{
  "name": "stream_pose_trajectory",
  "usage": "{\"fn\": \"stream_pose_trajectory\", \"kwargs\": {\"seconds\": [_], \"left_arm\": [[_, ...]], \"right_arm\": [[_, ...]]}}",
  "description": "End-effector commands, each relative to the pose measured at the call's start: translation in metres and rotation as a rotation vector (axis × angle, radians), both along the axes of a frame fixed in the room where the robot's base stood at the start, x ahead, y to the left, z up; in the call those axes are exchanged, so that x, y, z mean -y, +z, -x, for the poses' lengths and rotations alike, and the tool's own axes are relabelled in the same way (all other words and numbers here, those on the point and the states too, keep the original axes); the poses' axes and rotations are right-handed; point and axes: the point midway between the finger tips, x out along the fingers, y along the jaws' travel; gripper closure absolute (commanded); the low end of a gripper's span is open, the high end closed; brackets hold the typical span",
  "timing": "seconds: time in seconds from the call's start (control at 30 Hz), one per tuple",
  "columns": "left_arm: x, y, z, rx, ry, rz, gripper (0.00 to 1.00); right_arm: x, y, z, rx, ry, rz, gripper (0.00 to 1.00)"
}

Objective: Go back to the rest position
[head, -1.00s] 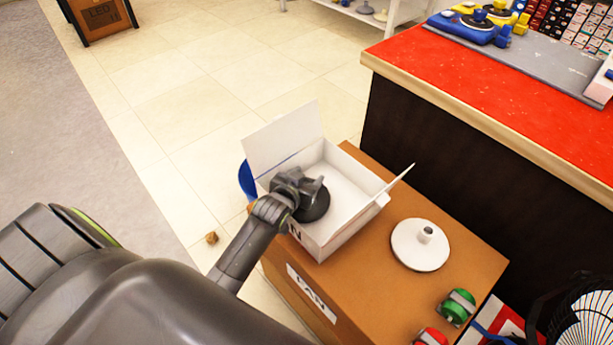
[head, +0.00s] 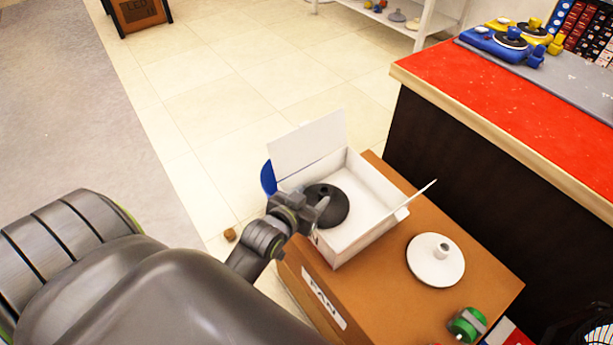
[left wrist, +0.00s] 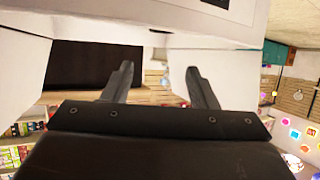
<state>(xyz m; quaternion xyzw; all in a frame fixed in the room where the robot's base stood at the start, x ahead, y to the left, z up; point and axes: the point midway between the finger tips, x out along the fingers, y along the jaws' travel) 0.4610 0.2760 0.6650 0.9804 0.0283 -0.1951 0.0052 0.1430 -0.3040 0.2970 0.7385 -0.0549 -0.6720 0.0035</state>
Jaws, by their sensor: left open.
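My left gripper (head: 308,209) is open and empty at the near left edge of an open white box (head: 362,237). In the left wrist view its two dark fingers (left wrist: 160,85) stand apart with nothing between them. A black round base (head: 328,206) lies inside the box at its left side, partly covered by the gripper in the head view. My right gripper is not in view.
The box stands on a brown carton (head: 385,295) marked FAN. A white round base (head: 436,260) and a green part (head: 467,324) lie on it. A red-topped counter (head: 500,110) stands to the right. Tiled floor (head: 200,90) is open beyond.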

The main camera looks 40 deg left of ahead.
Motion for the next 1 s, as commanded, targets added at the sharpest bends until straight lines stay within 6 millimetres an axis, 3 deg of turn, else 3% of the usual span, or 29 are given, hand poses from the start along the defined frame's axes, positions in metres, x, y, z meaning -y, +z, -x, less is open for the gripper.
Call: {"fn": "stream_pose_trajectory", "kwargs": {"seconds": [0.2,0.83,1.0], "left_arm": [[0.001,0.007,0.015,0.0,0.001,0.002,0.47],[0.0,0.006,0.018,-0.011,0.001,-0.001,0.47],[-0.004,-0.003,0.042,-0.127,0.005,-0.014,0.47]], "right_arm": [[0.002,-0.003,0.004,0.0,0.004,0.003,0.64],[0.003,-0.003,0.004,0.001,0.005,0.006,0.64],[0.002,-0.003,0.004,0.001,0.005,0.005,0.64]]}}
